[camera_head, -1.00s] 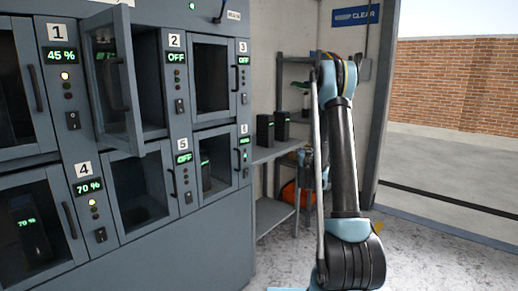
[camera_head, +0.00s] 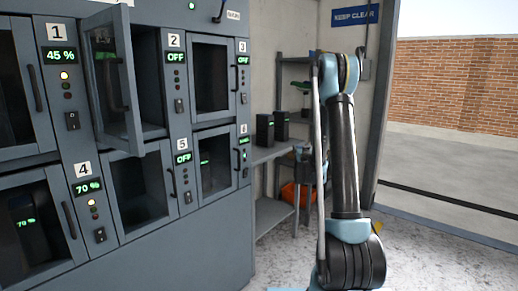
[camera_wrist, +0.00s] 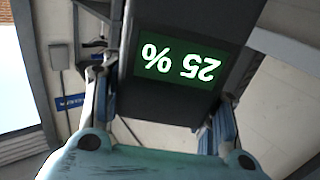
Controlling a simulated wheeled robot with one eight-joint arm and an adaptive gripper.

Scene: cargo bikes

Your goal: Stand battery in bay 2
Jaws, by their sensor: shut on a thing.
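In the wrist view my gripper (camera_wrist: 162,102) is shut on a dark battery (camera_wrist: 165,112), with a finger on each side. The battery's green display reads 25 % and appears upside down. In the head view the gripper and held battery are mostly hidden behind my arm, right of the cabinet. Bay 2 (camera_head: 153,98) is in the cabinet's upper row. Its glass door (camera_head: 117,90) stands open toward the left, and the bay's visible inside looks empty. Its display (camera_head: 176,57) reads OFF.
Bay 5 (camera_head: 140,190) below has a closed door. Bay 4 (camera_head: 30,225) holds a battery reading 70 %. Two dark batteries stand on a grey shelf (camera_head: 272,152) right of the cabinet, above an orange bin (camera_head: 291,194). Open floor lies at the right.

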